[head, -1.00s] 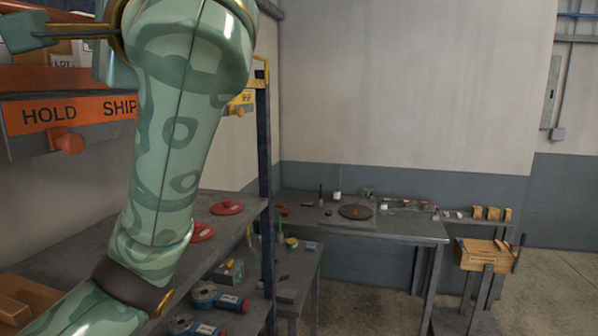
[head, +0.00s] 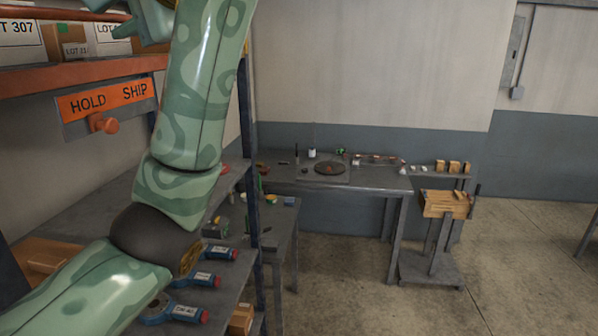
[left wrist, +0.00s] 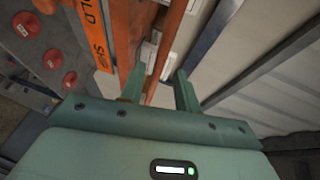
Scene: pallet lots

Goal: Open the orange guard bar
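In the left wrist view the bar (left wrist: 168,52) runs lengthwise in the gap between the fingers of my left gripper (left wrist: 158,88). The fingers are apart, and I see no clear contact with the bar. In the head view only part of this gripper (head: 122,18) shows at the top edge. My right gripper is in neither view.
A HOLD/SHIP sign (head: 105,98) with an orange knob (head: 103,123) hangs below the bar. Cartons (head: 75,44) with lot labels stand behind it. Blue-and-grey tools (head: 198,280) lie on a lower shelf. A workbench (head: 340,177) stands farther back; floor at right is open.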

